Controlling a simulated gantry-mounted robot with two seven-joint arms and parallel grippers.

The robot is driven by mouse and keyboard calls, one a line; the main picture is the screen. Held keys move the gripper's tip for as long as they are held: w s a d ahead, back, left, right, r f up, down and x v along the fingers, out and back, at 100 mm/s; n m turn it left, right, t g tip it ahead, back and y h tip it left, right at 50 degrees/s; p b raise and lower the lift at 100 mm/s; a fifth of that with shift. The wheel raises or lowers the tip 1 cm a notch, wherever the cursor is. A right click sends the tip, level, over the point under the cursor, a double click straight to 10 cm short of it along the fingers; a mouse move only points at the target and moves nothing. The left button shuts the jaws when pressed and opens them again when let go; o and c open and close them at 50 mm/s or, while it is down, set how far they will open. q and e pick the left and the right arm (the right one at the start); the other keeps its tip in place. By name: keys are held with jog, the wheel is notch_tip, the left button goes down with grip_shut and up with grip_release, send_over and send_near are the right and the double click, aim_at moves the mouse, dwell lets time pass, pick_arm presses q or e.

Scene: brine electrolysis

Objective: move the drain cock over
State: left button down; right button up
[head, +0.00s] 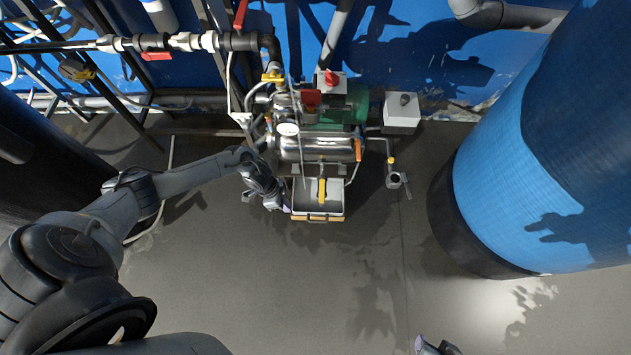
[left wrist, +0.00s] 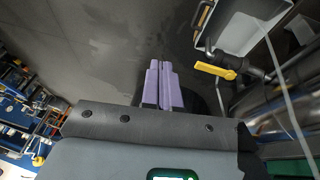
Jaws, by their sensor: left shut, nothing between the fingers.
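The drain cock has a yellow lever handle (head: 322,190), seen in the head view under the steel tank, above a pale tray. In the left wrist view the yellow lever (left wrist: 215,70) lies to the right of my fingers, on a dark valve and pipe. My left gripper (head: 286,208) is just left of the tray in the head view. Its purple fingers (left wrist: 160,66) are together in the left wrist view, with nothing between them, and apart from the lever. My right gripper (head: 436,347) shows only partly at the bottom edge; its opening is unclear.
The pale tray (head: 334,207) stands below the steel tank (head: 330,149). A small valve on a pipe (head: 393,180) stands to its right. A large blue tank (head: 535,170) fills the right side. Pipes run along the blue wall. The floor in front is clear.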

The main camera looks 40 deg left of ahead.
aim_at(322, 191)
pick_arm(q)
jog(key=w+a+f+t+b, duration=0.2)
jog(key=w+a+f+b, duration=0.35)
jog(key=w+b, duration=0.3)
jog(key=w+d+f+b, duration=0.5)
jog(key=d+f+b, duration=0.1)
jog(key=f+b, duration=0.2)
jog(key=shift+w+y+b, duration=0.3)
jog(key=shift+w+y, duration=0.1)
pick_arm(e)
notch_tip(322, 191, down, 20)
jog(key=shift+r, duration=0.15)
jog(key=shift+s+d, duration=0.1)
jog(key=shift+r, duration=0.1)
